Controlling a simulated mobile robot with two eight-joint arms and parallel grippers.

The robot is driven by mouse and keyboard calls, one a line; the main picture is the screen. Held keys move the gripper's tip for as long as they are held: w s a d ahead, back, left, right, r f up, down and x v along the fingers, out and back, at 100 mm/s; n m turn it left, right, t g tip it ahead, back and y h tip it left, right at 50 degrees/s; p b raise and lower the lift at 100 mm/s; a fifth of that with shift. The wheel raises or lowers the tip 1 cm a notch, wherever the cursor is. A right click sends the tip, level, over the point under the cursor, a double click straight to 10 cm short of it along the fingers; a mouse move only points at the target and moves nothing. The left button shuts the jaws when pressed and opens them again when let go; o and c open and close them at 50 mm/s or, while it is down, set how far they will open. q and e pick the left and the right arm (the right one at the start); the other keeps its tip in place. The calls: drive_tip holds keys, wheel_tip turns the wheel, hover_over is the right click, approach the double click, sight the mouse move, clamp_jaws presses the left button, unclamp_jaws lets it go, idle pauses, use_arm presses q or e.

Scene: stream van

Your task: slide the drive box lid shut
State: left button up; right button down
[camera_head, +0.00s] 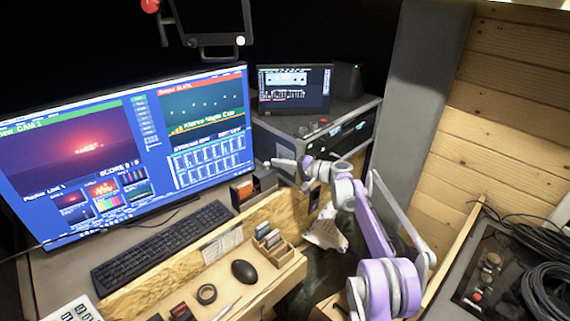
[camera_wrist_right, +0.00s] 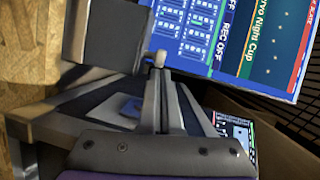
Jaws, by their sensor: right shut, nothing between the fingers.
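A small dark grey box (camera_head: 264,181), which looks like the drive box, sits at the right end of the desk, just past the keyboard. Its lid cannot be told apart clearly. My right gripper (camera_head: 273,163) is at the back of this box, close above or beside it; contact cannot be told. In the wrist view its fingers (camera_wrist_right: 158,62) are together and empty, with a dark block (camera_wrist_right: 112,35), likely the same box, just left of the tips. My left gripper is not in view.
The big monitor (camera_head: 130,150) rises behind the keyboard (camera_head: 160,245). A wooden card holder (camera_head: 273,248) and a mouse (camera_head: 243,271) lie on the lower shelf. A cabinet (camera_head: 330,125) with a small screen stands behind my right arm.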

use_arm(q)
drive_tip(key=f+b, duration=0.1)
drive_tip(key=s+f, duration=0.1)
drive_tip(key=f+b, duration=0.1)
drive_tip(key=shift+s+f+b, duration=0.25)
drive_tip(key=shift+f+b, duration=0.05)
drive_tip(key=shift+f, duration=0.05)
use_arm(e)
drive_tip(key=s+a, duration=0.6)
drive_tip(key=a, duration=0.1)
drive_tip(key=shift+s+a, duration=0.15)
drive_tip(key=shift+a, duration=0.1)
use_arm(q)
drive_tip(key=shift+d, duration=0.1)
